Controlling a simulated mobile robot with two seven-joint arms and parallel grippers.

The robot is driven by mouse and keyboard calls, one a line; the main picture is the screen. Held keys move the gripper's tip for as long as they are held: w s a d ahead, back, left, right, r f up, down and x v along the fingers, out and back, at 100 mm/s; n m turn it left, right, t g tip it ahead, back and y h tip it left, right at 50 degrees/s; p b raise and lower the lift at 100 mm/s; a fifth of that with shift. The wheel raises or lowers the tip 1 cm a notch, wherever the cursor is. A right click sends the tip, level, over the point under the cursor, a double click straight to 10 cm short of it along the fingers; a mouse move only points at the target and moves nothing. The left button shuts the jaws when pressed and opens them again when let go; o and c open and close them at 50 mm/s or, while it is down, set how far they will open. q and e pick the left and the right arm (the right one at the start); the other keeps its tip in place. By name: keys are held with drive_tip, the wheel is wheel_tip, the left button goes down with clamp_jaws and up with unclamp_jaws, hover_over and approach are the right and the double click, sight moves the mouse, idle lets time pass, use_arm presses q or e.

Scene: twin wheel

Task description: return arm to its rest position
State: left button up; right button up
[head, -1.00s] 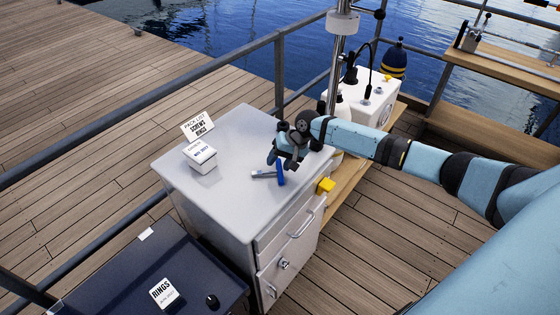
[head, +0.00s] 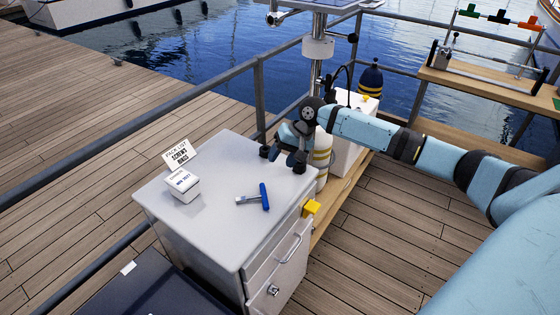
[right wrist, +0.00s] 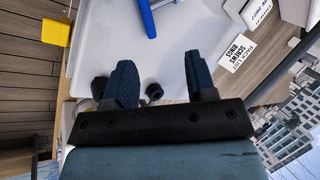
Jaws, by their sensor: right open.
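My right gripper (head: 283,159) hangs above the far right part of the grey cabinet top (head: 225,220). It is open and empty; its two dark fingertips also show wide apart in the right wrist view (right wrist: 157,75). A small blue-handled tool (head: 264,197) with a silver end lies on the cabinet top, in front of the gripper and apart from it. Its blue handle also shows at the top edge of the right wrist view (right wrist: 147,18). My left gripper is not in view.
A white box (head: 182,186) and a pack list card (head: 180,153) stand on the cabinet's left part. A yellow block (head: 311,207) juts from the cabinet's right edge. Behind are a mast (head: 316,70), a white unit and grey railings. Open deck lies to the right.

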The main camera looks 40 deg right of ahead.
idle(0.3)
drive_tip(key=s+a+f+n, duration=0.3)
drive_tip(key=s+a+f, duration=0.2)
drive_tip(key=s+a, duration=0.35)
drive_tip(key=s+a+f+n, duration=0.4)
drive_tip(key=s+a+f, duration=0.1)
drive_tip(key=s+a, duration=0.35)
drive_tip(key=s+d+r+t+h, duration=0.1)
drive_tip(key=s+r+h, duration=0.15)
drive_tip(key=s, duration=0.65)
drive_tip(key=s+d+r+h, duration=0.1)
drive_tip(key=s+r+h, duration=0.15)
drive_tip(key=s, duration=0.55)
drive_tip(key=w+a+f+n+t+y+p, duration=0.1)
drive_tip(key=w+a+f+t+y+p, duration=0.1)
drive_tip(key=w+a+f+t+p, duration=0.3)
drive_tip(key=shift+w+a+f+t+y, duration=0.55)
drive_tip(key=shift+f+t, duration=0.55)
drive_tip(key=shift+f, duration=0.7)
drive_tip(key=shift+s+a, duration=0.1)
drive_tip(key=shift+s, duration=0.1)
